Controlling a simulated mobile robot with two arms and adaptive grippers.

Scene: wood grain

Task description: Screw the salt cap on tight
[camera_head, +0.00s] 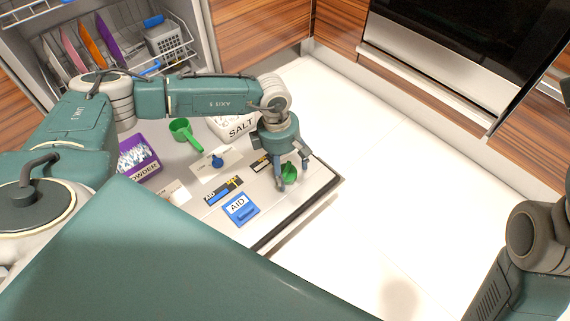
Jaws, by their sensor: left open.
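A small green cap (290,170), likely the salt cap, sits near the right corner of the open dishwasher door (285,217). My left gripper (291,183) points down over it, with its fingers open on either side. I cannot tell whether the fingers touch the cap or how it is seated. A white container marked SALT (237,128) stands just behind my left wrist, partly hidden by the arm. My right arm shows at the right edge; its gripper is out of view.
The door also holds a green scoop (185,134), a purple powder box (137,158), a blue knob (217,160) and a blue AID box (240,208). Racks with plates (90,45) are behind. The pale floor (400,190) to the right is clear.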

